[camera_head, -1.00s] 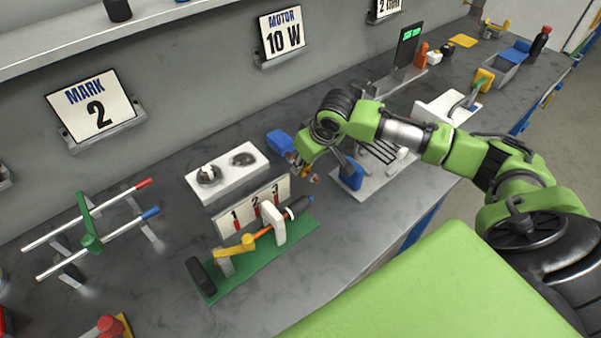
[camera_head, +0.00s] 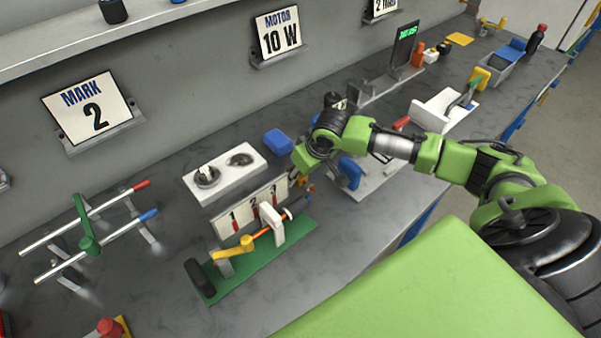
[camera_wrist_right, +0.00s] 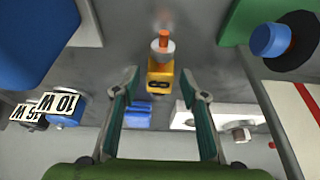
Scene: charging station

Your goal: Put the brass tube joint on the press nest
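My right gripper (camera_wrist_right: 158,115) is open, with its two dark green fingers apart and nothing between the tips. Just beyond the tips in the wrist view is a small yellow-orange piece (camera_wrist_right: 160,78) with a white collar and orange stub; I cannot tell whether it is the brass tube joint. In the head view the right gripper (camera_head: 301,178) is low over the bench, between the green-based fixture (camera_head: 250,262) and a blue block (camera_head: 349,172). Its fingers are largely hidden there. I cannot identify the press nest with certainty. My left gripper is not in view.
A white block with two round sockets (camera_head: 222,190) and a blue box (camera_head: 278,142) lie behind the gripper. A numbered 1-2-3 panel (camera_head: 233,226) stands beside it. A rack with metal rods (camera_head: 88,238) is at left. Grey bench is clear in front of the green-based fixture.

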